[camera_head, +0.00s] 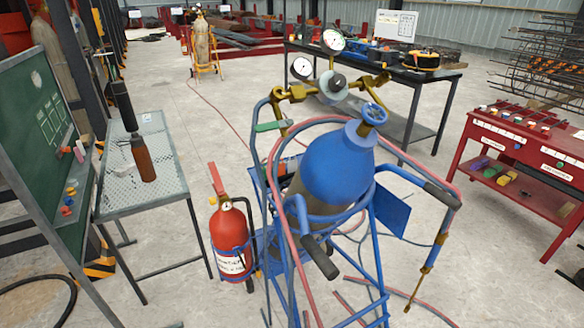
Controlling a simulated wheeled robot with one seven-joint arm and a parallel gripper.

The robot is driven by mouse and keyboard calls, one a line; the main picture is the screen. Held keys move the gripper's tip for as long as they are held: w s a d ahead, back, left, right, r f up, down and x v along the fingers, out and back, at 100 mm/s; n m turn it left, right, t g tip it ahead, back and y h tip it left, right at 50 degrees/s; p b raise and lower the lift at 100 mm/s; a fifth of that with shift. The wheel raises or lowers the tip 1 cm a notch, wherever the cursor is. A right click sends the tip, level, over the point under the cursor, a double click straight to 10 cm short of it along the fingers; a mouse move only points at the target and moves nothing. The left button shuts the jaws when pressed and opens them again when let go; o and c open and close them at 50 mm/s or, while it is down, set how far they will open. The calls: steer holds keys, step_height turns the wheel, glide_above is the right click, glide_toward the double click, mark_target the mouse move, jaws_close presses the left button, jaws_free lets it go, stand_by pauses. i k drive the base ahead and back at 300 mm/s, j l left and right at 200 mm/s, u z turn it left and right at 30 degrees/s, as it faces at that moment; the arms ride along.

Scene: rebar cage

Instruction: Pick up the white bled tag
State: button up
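A small white tag-like piece (147,117) lies at the far right corner of the metal mesh table (160,192) on the left. It is too small for me to read, so I cannot tell for certain that it is the bled tag. A blue-shouldered gas cylinder (338,165) with gauges (333,40) and hoses stands in a blue cart in the middle. My gripper is not in view.
A red extinguisher (231,240) is beside the cart. A green board (35,130) is at left, a red workbench (530,150) at right. Hoses lie on the floor; the aisle behind is mostly clear.

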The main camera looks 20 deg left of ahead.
mark_target(292, 165)
steer(key=i+l+z, duration=0.35)
steer(key=i+z, duration=0.75)
steer(key=i, duration=0.15)
steer(key=i+l+u, duration=0.1)
steer(key=i, duration=0.5)
steer(key=i+l, duration=0.1)
steer(key=i, duration=0.5)
steer(key=i+l+u, duration=0.15)
steer(key=i, duration=0.4)
steer(key=i+j+u, duration=0.2)
steer(key=i+u, duration=0.65)
steer(key=i+l+u, duration=0.1)
steer(key=i+u, duration=0.35)
steer(key=i, duration=0.15)
steer(key=i+l+u, duration=0.4)
steer(key=i+j+u, duration=0.2)
steer(key=i+u, duration=0.25)
steer(key=i+j+u, duration=0.15)
steer(key=u, duration=0.3)
steer(key=i+l+u, duration=0.1)
steer(key=i+u, duration=0.35)
steer(key=i+l+u, duration=0.2)
steer(key=i+u, duration=0.25)
steer(key=k, duration=0.05)
